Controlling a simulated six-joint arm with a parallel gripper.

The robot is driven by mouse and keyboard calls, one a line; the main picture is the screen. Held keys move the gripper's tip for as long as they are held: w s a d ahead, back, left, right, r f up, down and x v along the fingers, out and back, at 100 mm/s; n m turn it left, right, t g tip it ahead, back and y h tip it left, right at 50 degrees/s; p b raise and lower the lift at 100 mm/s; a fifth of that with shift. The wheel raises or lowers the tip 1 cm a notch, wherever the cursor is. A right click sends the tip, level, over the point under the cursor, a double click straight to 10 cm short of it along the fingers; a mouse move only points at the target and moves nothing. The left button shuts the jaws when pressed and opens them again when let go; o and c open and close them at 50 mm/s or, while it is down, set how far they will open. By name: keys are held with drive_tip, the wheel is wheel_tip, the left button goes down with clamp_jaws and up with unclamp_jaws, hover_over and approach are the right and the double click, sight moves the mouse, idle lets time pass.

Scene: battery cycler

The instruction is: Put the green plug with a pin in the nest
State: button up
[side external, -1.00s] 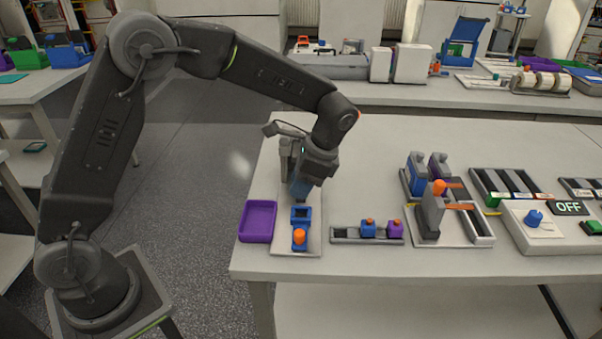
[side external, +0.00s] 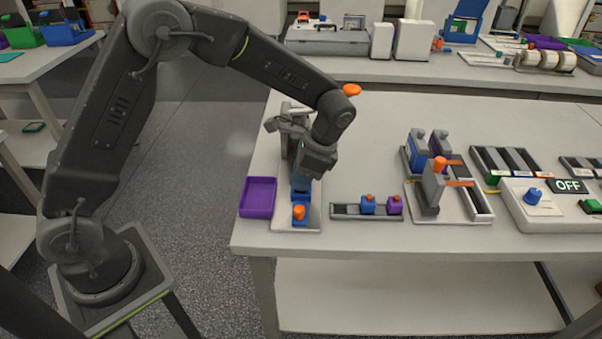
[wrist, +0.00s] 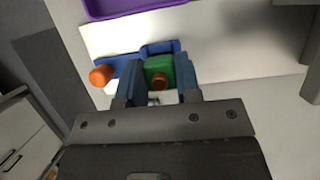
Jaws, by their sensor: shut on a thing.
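My gripper (side external: 301,190) is low over the blue nest (side external: 301,220), which stands on a pale base plate (side external: 285,222) at the table's left end. In the wrist view, the blue fingers of my gripper (wrist: 158,82) are shut on the green plug (wrist: 155,67), which has an orange-brown knob or pin on it. The nest (wrist: 128,68) shows beside and behind the plug, with an orange knob (wrist: 101,75) at its end. The plug is hidden in the side view. I cannot tell whether its lower part is inside the nest.
A purple tray (side external: 244,208) lies left of the base plate. A grey rail (side external: 346,212) with a blue plug (side external: 368,206) and a purple plug (side external: 393,206) lies to the right. A grey fixture (side external: 433,190) with an orange top stands further right, near a box reading OFF (side external: 540,215).

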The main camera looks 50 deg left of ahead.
drive_tip(key=shift+f, duration=0.25)
drive_tip(key=o, duration=1)
drive_tip(key=shift+r, duration=0.1)
drive_tip(key=v, duration=1.3)
drive_tip(key=s+a+r+n+t, duration=0.2)
drive_tip(key=s+r, duration=0.2)
drive_tip(key=r, duration=0.1)
drive_tip(key=s+a+n+t+h, duration=0.1)
drive_tip(key=s+n+t, duration=0.1)
drive_tip(key=s, duration=0.4)
drive_tip(key=s+a+n+t+h, duration=0.1)
drive_tip(key=s+n+t, duration=0.1)
drive_tip(key=s, duration=0.5)
drive_tip(key=s+a+n+t+h, duration=0.1)
drive_tip(key=s+n+t, duration=0.1)
drive_tip(key=s, duration=0.5)
drive_tip(key=shift+s+a+r+n+t, duration=0.15)
drive_tip(key=shift+a+n+t, duration=0.15)
drive_tip(key=shift+n+t, duration=0.15)
